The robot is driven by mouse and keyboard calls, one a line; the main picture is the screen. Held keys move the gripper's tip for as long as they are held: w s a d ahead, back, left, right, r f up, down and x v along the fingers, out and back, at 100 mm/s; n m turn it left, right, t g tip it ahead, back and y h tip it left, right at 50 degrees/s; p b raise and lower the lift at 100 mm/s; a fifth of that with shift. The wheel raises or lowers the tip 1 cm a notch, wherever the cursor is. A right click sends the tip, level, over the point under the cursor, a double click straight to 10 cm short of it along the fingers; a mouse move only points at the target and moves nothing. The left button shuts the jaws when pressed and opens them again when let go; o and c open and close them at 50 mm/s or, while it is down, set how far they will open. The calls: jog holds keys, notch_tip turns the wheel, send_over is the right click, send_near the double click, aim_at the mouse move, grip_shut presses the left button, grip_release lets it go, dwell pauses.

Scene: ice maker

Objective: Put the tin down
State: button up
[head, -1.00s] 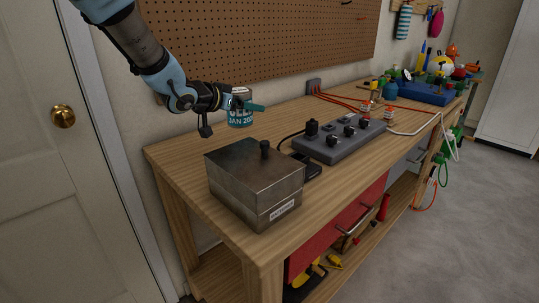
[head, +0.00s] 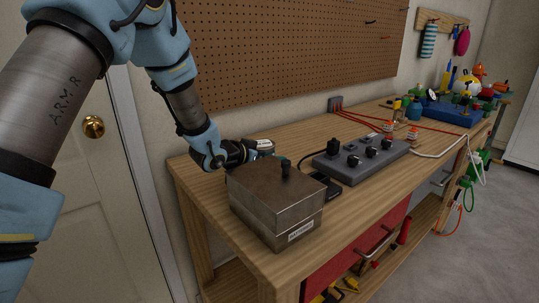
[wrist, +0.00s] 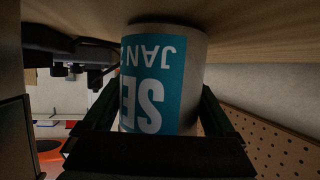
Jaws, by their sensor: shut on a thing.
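The tin (wrist: 165,85) is a pale cylinder with a teal label and white letters, upside down in the wrist view. My gripper (wrist: 155,110) is shut on it, one dark finger on each side. The tin's far end meets or nearly meets the wooden bench top (wrist: 245,35); I cannot tell whether it touches. In the head view my gripper (head: 262,150) is low over the bench (head: 220,132), behind the metal box, which hides most of the tin. Only a small pale part of the tin's top (head: 262,143) shows there.
The metal box (head: 275,205) with a black knob stands just in front of my gripper. A grey control box with knobs (head: 360,155) and a black cable are to the right. The pegboard (head: 280,50) rises behind.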

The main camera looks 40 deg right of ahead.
jog(key=shift+f, duration=0.2)
jog(key=o, duration=1.3)
jog(key=shift+r, duration=0.2)
jog(key=b+v, duration=0.1)
jog(key=v, duration=0.6)
jog(key=shift+a+r+b, duration=0.1)
jog(key=shift+a+b, duration=0.15)
jog(key=shift+b, duration=0.05)
